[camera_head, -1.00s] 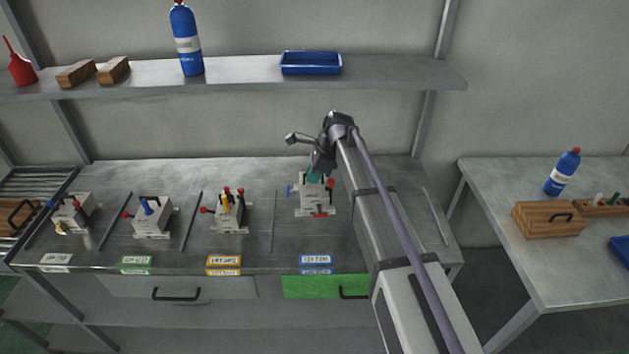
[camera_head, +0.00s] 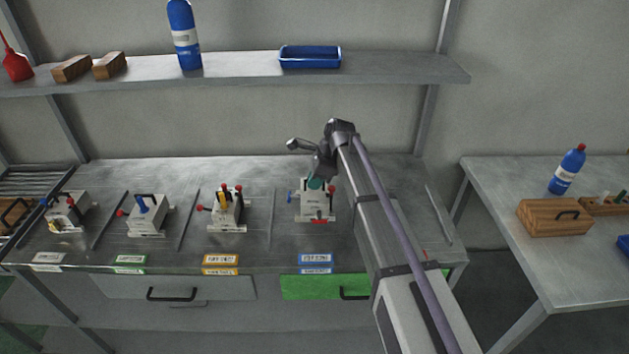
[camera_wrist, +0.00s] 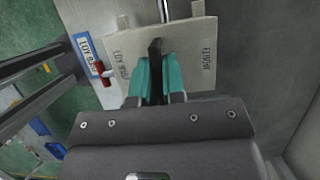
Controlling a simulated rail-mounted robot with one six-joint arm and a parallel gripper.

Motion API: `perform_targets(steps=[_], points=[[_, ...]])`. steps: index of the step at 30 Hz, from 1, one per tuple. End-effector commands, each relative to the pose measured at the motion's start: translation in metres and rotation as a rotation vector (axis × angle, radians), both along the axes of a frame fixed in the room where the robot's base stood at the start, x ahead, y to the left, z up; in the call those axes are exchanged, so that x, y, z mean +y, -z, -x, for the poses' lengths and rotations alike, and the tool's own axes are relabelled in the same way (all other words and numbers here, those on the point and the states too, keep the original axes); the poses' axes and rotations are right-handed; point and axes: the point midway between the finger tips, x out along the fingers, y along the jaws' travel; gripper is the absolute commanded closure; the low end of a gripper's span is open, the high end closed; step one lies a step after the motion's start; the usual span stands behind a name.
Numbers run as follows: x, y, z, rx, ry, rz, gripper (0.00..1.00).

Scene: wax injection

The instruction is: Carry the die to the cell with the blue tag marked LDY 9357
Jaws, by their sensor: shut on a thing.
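The die (camera_head: 316,207), a pale block with a red part at its front and a blue knob on its left, is at the cell with the blue tag (camera_head: 316,259). My gripper (camera_head: 315,184) is above it, its teal fingers shut on the die's black handle (camera_wrist: 155,60). In the wrist view the pale die (camera_wrist: 120,55) has dark lettering on both sides of the handle. The blue tag (camera_wrist: 88,52) lies to its left. I cannot tell whether the die's underside touches the table.
Other dies stand left: one with yellow parts (camera_head: 228,214), one with a blue knob (camera_head: 146,218), one at far left (camera_head: 67,213). Thin dividers separate the cells. A shelf (camera_head: 240,76) hangs behind. A side table (camera_head: 500,190) is at the right.

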Motion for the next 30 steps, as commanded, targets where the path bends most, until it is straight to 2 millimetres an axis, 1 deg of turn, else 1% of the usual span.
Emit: perform_targets(steps=[1, 6, 30], points=[[0.0001, 0.0096, 0.0, 0.0, 0.0, -0.001, 1.0], [0.0002, 0.0179, 0.0, 0.0, 0.0, -0.001, 1.0], [-0.0001, 0.0176, 0.0008, 0.0, 0.0, -0.001, 1.0]])
